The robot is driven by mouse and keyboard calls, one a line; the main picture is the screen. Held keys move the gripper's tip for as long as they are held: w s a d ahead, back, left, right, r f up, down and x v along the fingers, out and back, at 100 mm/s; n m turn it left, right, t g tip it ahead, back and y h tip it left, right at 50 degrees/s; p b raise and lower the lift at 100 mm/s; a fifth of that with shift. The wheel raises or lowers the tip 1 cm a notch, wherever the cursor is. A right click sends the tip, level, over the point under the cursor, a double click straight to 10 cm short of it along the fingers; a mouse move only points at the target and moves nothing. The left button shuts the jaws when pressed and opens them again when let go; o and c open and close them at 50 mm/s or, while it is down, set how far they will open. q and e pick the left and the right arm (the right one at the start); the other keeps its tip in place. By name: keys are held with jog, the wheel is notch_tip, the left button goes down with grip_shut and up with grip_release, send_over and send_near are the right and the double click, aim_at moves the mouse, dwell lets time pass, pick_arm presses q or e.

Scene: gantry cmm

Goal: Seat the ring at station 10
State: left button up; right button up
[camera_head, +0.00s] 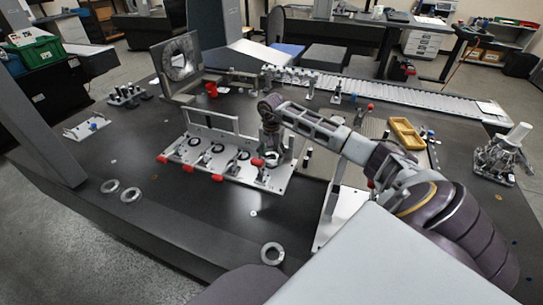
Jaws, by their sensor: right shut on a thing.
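My right gripper (271,157) points down at the right end of a pale fixture plate (210,168). It is shut on a small metal ring, which is mostly hidden by the fingers. The plate has a row of stations with dark circles and red-handled clamps (257,162) along its front edge. I cannot read the station numbers, and I cannot tell whether the held ring touches the plate. Loose metal rings lie on the dark table: one at the front (272,253) and two at the left (110,186) (130,194). My left gripper is not in view.
A red cup (211,90) is nearby. A yellow tray (405,133) lies to the right, and a roller conveyor (420,97) runs along the back. The table's front left is mostly clear.

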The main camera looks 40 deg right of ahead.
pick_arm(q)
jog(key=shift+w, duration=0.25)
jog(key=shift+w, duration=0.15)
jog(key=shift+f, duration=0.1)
pick_arm(e)
jog(key=shift+f, duration=0.2)
pick_arm(q)
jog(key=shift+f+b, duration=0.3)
jog(key=shift+b, duration=0.2)
pick_arm(e)
jog(key=shift+f, duration=0.4)
jog(key=o, duration=1.4)
